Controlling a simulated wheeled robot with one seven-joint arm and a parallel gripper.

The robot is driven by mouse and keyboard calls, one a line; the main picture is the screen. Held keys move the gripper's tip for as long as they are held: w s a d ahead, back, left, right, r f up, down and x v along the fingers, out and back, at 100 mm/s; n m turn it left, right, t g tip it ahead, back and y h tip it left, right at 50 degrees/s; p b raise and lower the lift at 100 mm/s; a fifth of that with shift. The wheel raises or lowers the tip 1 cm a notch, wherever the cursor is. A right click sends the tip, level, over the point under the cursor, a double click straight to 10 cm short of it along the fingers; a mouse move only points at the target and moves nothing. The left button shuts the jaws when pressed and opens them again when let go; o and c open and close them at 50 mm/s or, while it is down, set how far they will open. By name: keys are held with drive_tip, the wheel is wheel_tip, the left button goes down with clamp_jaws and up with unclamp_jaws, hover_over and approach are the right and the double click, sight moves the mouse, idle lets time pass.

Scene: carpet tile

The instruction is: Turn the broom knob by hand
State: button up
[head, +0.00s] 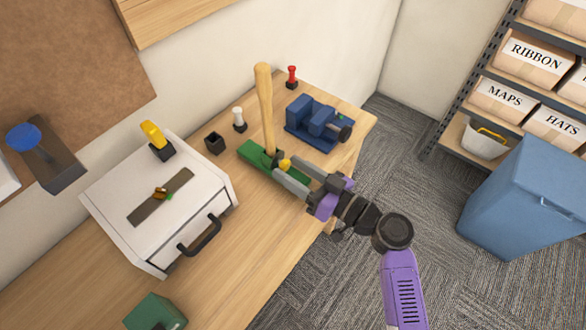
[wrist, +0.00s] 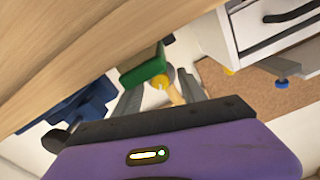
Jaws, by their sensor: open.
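The green holder (head: 258,154) sits on the wooden bench with a pale wooden broom handle (head: 264,95) standing upright in it. A small yellow knob (head: 285,163) is on the holder's side facing my arm. My gripper (head: 284,169) is open, its two grey fingers at the knob, one on either side. In the wrist view the yellow knob (wrist: 160,81) lies between the spread fingers, in front of the green holder (wrist: 143,68). I cannot tell whether either finger touches it.
A blue vise (head: 318,122) stands right of the holder, with red and white small pieces behind. A white drawer box (head: 215,200) stands to the left, and a green block (head: 155,312) is at the front. A blue bin (head: 525,200) stands on the carpet at right.

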drive_tip(key=b+v, duration=0.1)
drive_tip(key=v, duration=0.6)
drive_tip(key=shift+s+d+b, duration=0.25)
drive_tip(key=shift+d+b, duration=0.05)
drive_tip(key=shift+b, duration=0.1)
